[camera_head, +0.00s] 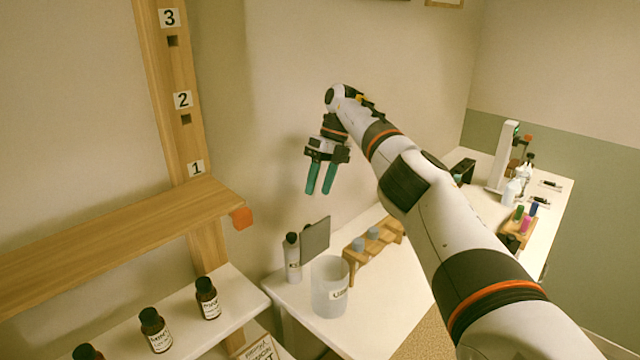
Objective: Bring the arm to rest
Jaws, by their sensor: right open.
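My right arm reaches in from the lower right, up to the middle of the head view. My right gripper (320,190) hangs at its end with two green fingers pointing down. The fingers are apart with nothing between them. It is in the air in front of the wall, above the white side table (385,305) and right of the wooden shelf (120,232). It touches nothing that I can see. My left gripper is not in view.
Brown labelled bottles (207,298) stand on the lower white shelf at left. A clear beaker (330,287), a white bottle (292,258), a grey panel (315,240) and a wooden rack (373,248) are on the side table. Lab items stand on a bench (555,200) at right.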

